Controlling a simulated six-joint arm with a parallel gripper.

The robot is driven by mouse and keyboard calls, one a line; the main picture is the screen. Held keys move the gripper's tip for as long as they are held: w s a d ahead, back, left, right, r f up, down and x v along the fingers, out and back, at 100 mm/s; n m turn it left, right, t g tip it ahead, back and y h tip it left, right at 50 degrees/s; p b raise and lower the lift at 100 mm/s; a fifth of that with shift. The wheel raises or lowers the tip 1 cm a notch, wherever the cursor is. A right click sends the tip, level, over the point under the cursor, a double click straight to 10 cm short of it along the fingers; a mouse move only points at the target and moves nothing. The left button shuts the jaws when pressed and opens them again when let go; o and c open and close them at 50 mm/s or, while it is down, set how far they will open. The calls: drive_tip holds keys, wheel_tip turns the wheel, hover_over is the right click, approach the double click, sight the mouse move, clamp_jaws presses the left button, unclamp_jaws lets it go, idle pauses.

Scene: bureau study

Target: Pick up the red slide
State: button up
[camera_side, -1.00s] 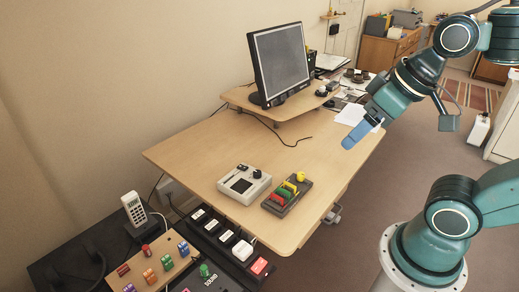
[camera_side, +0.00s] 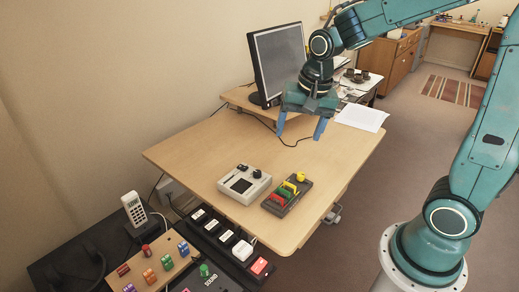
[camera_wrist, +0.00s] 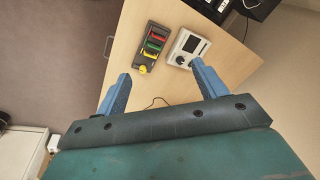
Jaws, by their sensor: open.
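The red slide (camera_side: 281,194) stands among green and yellow slides in a dark rack (camera_side: 275,208) near the desk's front edge. The rack has a yellow knob (camera_side: 301,176) at its far end. In the wrist view the red slide (camera_wrist: 153,41) is small, between green slides, with the knob (camera_wrist: 142,68) nearer to me. My gripper (camera_side: 300,127) points down above the desk, behind and well above the rack. Its blue fingers are apart with nothing between them. In the wrist view, the rack lies beyond the fingertips (camera_wrist: 160,72).
A grey-white device (camera_side: 244,184) with a dark screen sits just left of the rack. A monitor (camera_side: 280,62) on a raised shelf is close behind my gripper. A cable (camera_side: 292,144) lies below. The middle of the desk is clear.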

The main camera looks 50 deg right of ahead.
drive_tip(key=w+d+f+m+g, duration=0.1)
drive_tip(key=w+d+f+m, duration=0.1)
drive_tip(key=w+f+m, duration=0.3)
drive_tip(key=m+g, duration=0.1)
drive_tip(key=m, duration=0.2)
hover_over(277, 196)
wheel_tip(277, 196, down, 11)
drive_tip(key=shift+r, duration=0.2)
drive_tip(key=shift+f, duration=0.1)
wheel_tip(277, 196, down, 8)
drive_tip(key=shift+f, duration=0.2)
drive_tip(key=shift+d+f, duration=0.1)
drive_tip(key=shift+f, duration=2.5)
